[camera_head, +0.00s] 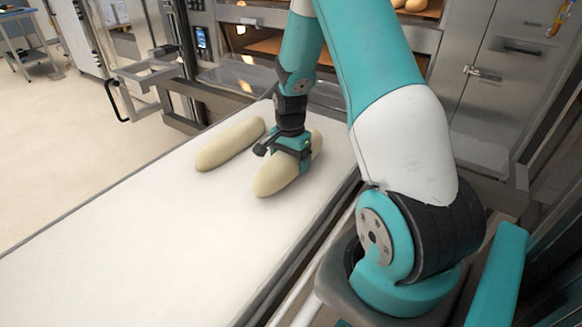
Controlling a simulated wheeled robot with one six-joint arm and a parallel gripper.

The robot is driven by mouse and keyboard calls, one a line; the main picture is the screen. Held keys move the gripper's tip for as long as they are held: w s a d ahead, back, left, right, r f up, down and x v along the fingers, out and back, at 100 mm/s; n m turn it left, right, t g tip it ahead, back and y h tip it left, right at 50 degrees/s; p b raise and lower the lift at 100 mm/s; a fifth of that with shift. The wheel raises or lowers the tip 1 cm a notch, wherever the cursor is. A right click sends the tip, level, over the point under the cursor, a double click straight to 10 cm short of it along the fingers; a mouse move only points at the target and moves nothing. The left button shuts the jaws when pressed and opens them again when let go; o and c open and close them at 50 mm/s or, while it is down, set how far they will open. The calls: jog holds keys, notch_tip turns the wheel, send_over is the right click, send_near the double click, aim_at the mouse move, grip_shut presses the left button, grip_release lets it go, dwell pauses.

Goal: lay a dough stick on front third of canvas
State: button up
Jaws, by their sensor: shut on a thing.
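My gripper (287,148) points down and is shut on a pale dough stick (276,182) near the far end of the canvas. The fingers hide the middle of this stick, and its two ends show on either side. I cannot tell whether the held stick touches the canvas. A second dough stick (230,144) lies on the canvas to the left, roughly parallel and apart from the held one. The white canvas (130,240) covers the long flat surface running from the lower left to the oven.
The near and left parts of the canvas are bare. A deck oven with loaves (412,5) on a shelf stands behind. A metal frame with a black handle (117,104) stands at the far left. A steel cabinet (510,70) stands at the right.

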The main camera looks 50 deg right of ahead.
notch_tip(320, 180, down, 2)
jog(key=shift+f, duration=0.2)
jog(key=o, duration=0.9)
jog(key=shift+f, duration=0.1)
notch_tip(320, 180, up, 12)
jog(key=shift+f+p, duration=0.1)
jog(key=shift+p, duration=0.55)
jog(key=s+a+r+n+y, duration=0.1)
jog(key=s+a+r+n, duration=0.1)
jog(key=a+r+n, duration=0.35)
jog(key=s+a+r+n+t, duration=0.1)
jog(key=a+r+n, duration=0.15)
jog(key=a, duration=0.65)
jog(key=s+a+r+n+y, duration=0.1)
jog(key=s+a+r+n, duration=0.2)
jog(key=a, duration=0.5)
jog(key=s+a+r+n+g+y, duration=0.1)
jog(key=s+a+r+n+y, duration=0.1)
jog(key=s+a+n, duration=0.8)
jog(key=s+r+n, duration=0.1)
jog(key=s+n, duration=0.1)
jog(key=shift+s+a+r+n, duration=0.25)
jog(key=shift+s+n, duration=0.05)
jog(key=shift+s, duration=0.1)
